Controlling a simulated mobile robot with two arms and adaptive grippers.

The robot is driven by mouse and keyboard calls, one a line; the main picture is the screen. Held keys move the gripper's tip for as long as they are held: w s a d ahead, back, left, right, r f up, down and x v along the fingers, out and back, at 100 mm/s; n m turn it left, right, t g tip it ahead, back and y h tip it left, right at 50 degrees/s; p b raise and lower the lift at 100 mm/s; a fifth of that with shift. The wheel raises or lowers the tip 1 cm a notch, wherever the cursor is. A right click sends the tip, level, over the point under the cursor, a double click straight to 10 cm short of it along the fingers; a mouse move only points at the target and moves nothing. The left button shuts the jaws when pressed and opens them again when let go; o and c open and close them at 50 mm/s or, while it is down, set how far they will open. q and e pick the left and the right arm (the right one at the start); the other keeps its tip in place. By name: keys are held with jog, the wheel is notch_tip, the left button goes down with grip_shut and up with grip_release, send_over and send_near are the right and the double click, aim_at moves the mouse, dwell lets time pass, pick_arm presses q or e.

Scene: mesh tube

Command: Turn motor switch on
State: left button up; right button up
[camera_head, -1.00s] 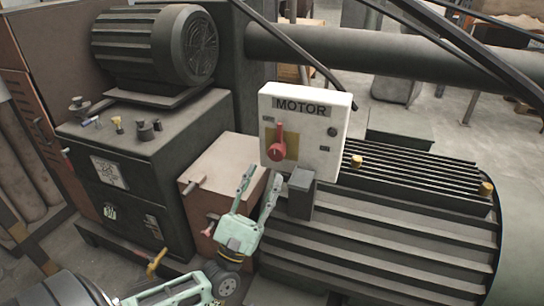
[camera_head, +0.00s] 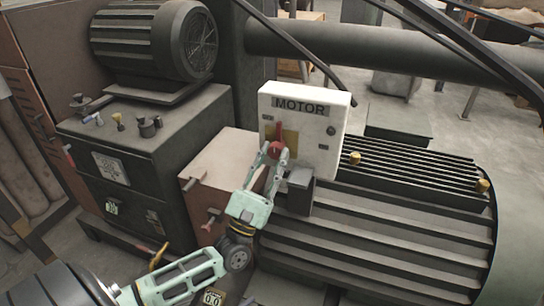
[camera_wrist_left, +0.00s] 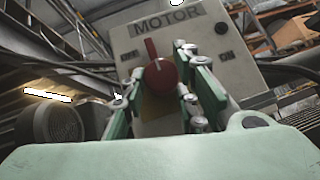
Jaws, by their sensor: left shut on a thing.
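The motor switch box (camera_head: 318,130) is a pale panel labelled MOTOR, standing above the large dark ribbed motor. Its red rotary switch (camera_head: 277,149) sits on a yellow plate, with the red lever pointing up. My left gripper (camera_head: 274,158) is at the panel, its two green fingers on either side of the red knob and shut on it. In the left wrist view the red switch (camera_wrist_left: 159,75) shows between the fingers, its lever tilted slightly left of upright, with small OFF and ON labels at its sides. My right gripper is not in view.
The dark ribbed motor (camera_head: 400,235) fills the lower right. A grey block (camera_head: 299,185) juts out just below the panel, close to my left fingers. A brown box (camera_head: 225,165) and a dark cabinet (camera_head: 130,175) stand to the left.

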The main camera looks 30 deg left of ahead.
pick_arm(q)
jog(key=shift+a, duration=0.15)
jog(key=c, duration=0.3)
jog(key=shift+r, duration=0.1)
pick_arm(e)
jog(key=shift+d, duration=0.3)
